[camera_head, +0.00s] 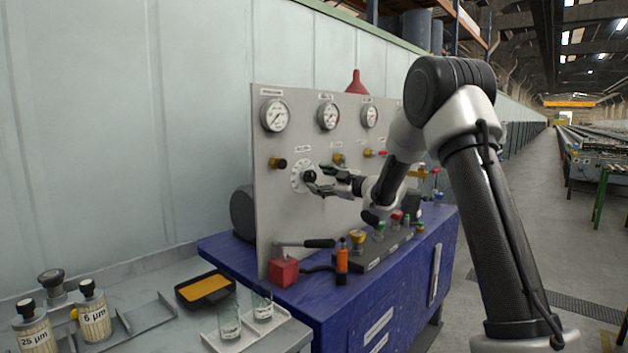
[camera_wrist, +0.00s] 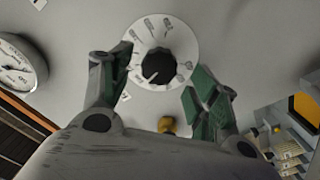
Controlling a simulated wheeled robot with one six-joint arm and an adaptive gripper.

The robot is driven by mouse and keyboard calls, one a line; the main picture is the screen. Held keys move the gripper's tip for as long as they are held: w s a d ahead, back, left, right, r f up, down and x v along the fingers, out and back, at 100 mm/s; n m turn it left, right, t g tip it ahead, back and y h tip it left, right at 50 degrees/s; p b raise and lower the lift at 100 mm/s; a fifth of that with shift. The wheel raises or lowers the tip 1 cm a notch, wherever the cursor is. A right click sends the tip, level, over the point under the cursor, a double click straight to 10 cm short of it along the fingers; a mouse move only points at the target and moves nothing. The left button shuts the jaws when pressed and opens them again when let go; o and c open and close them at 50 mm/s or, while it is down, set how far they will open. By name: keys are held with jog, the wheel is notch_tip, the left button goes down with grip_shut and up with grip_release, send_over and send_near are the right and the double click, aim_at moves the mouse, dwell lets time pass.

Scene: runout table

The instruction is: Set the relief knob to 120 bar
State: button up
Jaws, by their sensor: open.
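The relief knob (camera_wrist: 157,66) is black and sits at the centre of a white round dial (camera_wrist: 180,34) with printed marks around its rim. In the head view the knob (camera_head: 309,176) and its dial (camera_head: 298,178) are on the grey upright panel, below the left gauge. My gripper (camera_wrist: 160,88) is open, with one finger on each side of the dial in the wrist view. The knob lies between and a little beyond the fingertips, and I see no finger closed on it. The dial's figures are too blurred to read. In the head view my gripper (camera_head: 322,182) is at the knob.
Several gauges line the panel top, including the left gauge (camera_head: 275,115). A yellow-brass fitting (camera_head: 338,159) and a black knob (camera_head: 278,163) sit nearby. A red block (camera_head: 284,271) and an orange-handled tool (camera_head: 342,256) stand on the blue cabinet (camera_head: 330,300) below.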

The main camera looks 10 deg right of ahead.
jog(key=v, duration=0.8)
